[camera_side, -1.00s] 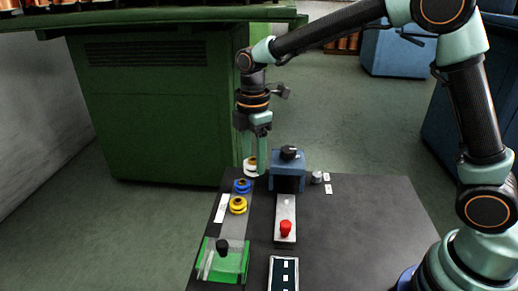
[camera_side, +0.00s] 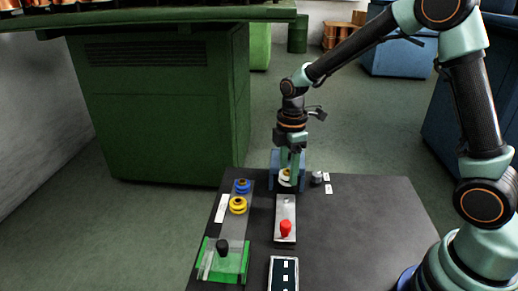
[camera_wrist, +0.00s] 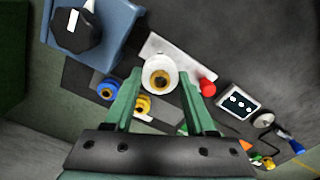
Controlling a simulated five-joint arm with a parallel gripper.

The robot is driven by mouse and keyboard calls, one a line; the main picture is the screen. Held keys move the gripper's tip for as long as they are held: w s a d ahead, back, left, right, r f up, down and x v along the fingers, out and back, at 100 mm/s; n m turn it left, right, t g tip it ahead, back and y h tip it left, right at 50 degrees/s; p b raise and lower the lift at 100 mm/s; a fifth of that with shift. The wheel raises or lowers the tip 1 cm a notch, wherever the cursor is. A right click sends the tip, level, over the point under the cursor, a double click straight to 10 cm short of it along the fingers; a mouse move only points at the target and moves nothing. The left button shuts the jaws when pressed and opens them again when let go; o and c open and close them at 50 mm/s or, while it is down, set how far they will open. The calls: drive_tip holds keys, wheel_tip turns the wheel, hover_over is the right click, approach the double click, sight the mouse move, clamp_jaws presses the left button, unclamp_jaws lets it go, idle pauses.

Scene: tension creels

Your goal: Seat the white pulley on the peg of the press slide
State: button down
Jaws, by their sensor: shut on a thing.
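My gripper (camera_side: 288,182) is shut on the white pulley (camera_side: 285,176), which has a yellow-brown hub. In the wrist view the white pulley (camera_wrist: 150,64) sits between the fingertips (camera_wrist: 160,80). The press slide (camera_side: 285,212) is a light metal plate with a red knob (camera_side: 286,229) at its near end. The pulley is over or just beyond the slide's far end, in front of the blue press (camera_side: 275,160). In the wrist view part of the slide (camera_wrist: 156,44) shows behind the pulley. The peg is hard to make out, and any gap under the pulley cannot be judged.
A blue pulley (camera_side: 242,186) and a yellow pulley (camera_side: 238,205) sit on a grey strip at the left. A green holder (camera_side: 208,262) with a black knob is at its near end. A screen (camera_side: 284,272) lies at the front.

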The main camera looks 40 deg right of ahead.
hover_over(286, 199)
drive_tip(key=shift+s+f, duration=0.1)
drive_tip(key=shift+f, duration=2.45)
drive_tip(key=shift+f, duration=1.2)
drive_tip(key=shift+c, duration=0.7)
unclamp_jaws()
wheel_tip(286, 199, up, 12)
